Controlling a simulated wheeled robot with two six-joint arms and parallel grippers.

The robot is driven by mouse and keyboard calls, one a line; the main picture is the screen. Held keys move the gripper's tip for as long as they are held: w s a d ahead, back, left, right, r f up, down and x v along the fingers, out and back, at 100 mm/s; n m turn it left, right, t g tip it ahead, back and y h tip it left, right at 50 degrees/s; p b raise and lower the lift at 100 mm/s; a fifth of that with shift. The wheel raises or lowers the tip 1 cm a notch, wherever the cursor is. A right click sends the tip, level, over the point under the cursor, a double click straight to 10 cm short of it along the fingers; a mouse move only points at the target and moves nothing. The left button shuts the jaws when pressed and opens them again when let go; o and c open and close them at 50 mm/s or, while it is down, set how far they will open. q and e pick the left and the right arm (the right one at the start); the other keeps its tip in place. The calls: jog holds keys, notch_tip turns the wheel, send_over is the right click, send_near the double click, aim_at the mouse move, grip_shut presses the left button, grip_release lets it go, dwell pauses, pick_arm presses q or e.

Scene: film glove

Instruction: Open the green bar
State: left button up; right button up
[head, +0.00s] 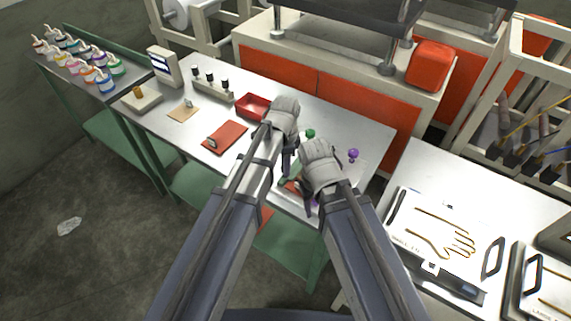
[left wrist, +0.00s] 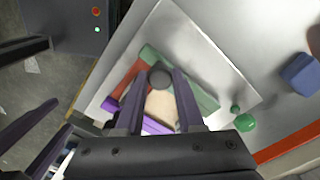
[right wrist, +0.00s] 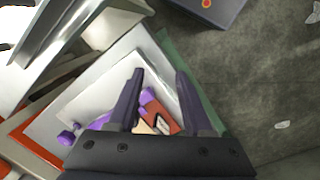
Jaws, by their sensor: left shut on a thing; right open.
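The green bar (left wrist: 205,98) lies slantwise on a pale plate (left wrist: 199,35) in the left wrist view. A bit of it shows in the head view (head: 291,174). A green knob (left wrist: 245,122) stands near one end; it also shows in the head view (head: 310,133). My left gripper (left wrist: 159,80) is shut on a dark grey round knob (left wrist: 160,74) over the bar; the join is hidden. A purple bar (left wrist: 157,127) lies beside a beige piece (left wrist: 160,106). My right gripper (right wrist: 158,82) is open over the plate's near side, close to a red piece (right wrist: 161,117).
A purple knob (head: 353,155) stands at the right. A red tray (head: 254,105) and red pad (head: 225,137) lie left of my arms. Paint bottles (head: 88,73) fill the far-left bench. A hand-shaped frame (head: 440,232) lies on the right bench.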

pick_arm(q)
grip_shut()
jog(key=shift+a, duration=0.1)
dwell(0.8)
